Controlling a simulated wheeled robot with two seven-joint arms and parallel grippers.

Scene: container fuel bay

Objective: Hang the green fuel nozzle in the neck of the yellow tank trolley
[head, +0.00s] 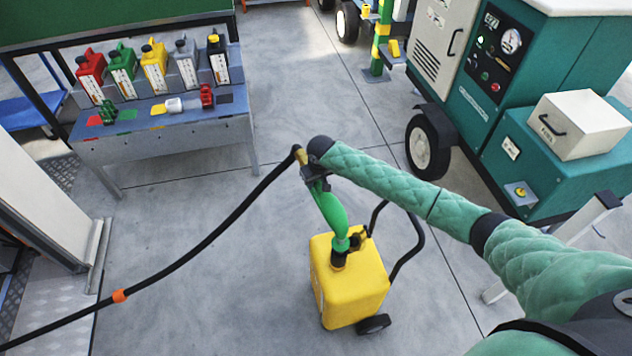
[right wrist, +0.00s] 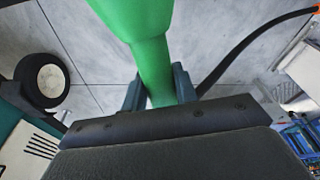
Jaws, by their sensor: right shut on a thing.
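The yellow tank trolley (head: 350,290) stands on the floor at the middle bottom of the head view. Its dark neck (head: 338,260) is on the top left of the tank. My right gripper (head: 317,182) is above the tank, shut on the green fuel nozzle (head: 332,212). The nozzle points down, and its lower end meets the neck. I cannot tell how deep the spout sits. In the right wrist view the green nozzle (right wrist: 152,60) passes between the fingers of my right gripper (right wrist: 160,88). My left gripper is not in view.
A black hose (head: 225,235) with an orange band runs from the nozzle to the lower left. A grey bench (head: 165,135) with several coloured cans stands at upper left. A teal wheeled machine (head: 480,125) is at right. The floor around the trolley's left side is clear.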

